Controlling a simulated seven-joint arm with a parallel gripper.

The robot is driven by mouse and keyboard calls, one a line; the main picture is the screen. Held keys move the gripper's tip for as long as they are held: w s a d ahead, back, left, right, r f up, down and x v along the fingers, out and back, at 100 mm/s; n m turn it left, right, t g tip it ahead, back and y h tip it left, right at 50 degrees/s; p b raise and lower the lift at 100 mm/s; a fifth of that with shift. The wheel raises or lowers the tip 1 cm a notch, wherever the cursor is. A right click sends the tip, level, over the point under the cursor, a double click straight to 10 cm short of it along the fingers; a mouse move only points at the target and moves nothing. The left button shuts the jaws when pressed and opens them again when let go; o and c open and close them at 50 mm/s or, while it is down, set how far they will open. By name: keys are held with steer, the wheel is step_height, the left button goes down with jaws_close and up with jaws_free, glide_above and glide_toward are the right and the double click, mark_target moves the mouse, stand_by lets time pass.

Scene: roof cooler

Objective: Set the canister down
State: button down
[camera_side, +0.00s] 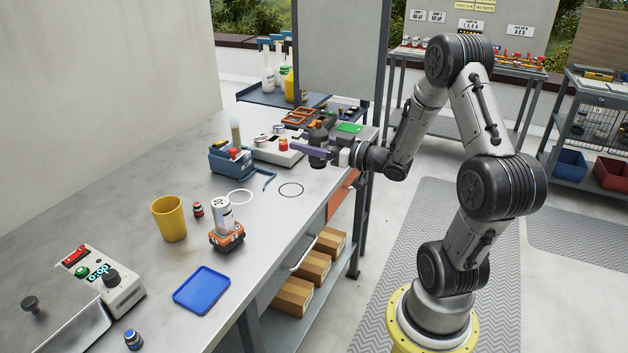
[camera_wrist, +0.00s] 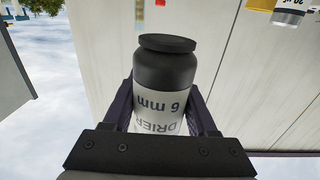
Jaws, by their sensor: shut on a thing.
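My gripper (camera_side: 308,151) is shut on the canister (camera_side: 318,133), over the far right part of the bench. In the wrist view the canister (camera_wrist: 165,72) sits between both fingers (camera_wrist: 163,105). It has a black rounded end with a disc-like cap and a white label reading "DRIER" and "6 mm". The lettering is upside down in that picture. The side view is too small to tell whether the canister touches the bench.
A white device (camera_side: 277,152) and a blue holder with tools (camera_side: 230,160) stand left of the gripper. Nearer are a yellow cup (camera_side: 169,218), an orange-based white cylinder (camera_side: 226,236), a blue tray (camera_side: 201,289) and a control box (camera_side: 113,281). An upright grey panel (camera_side: 338,50) stands behind.

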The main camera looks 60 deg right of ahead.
mark_target(327, 140)
steer(key=s+d+f+m+h, duration=0.1)
steer(key=s+d+h, duration=0.15)
steer(key=d, duration=0.25)
steer(key=shift+m, duration=0.3)
steer(key=w+d+f, duration=0.4)
steer(key=w+f, duration=0.1)
steer(key=w+d+f, duration=0.4)
steer(key=w+d, duration=0.1)
steer(key=shift+w+f, duration=0.1)
steer(key=shift+f, duration=0.25)
steer(key=shift+w+d+f, duration=0.1)
steer(key=shift+w+f, duration=0.05)
steer(key=shift+f, duration=1.55)
steer(key=shift+f, duration=0.1)
steer(key=shift+c, duration=1)
jaws_free()
steer(key=shift+f, duration=0.15)
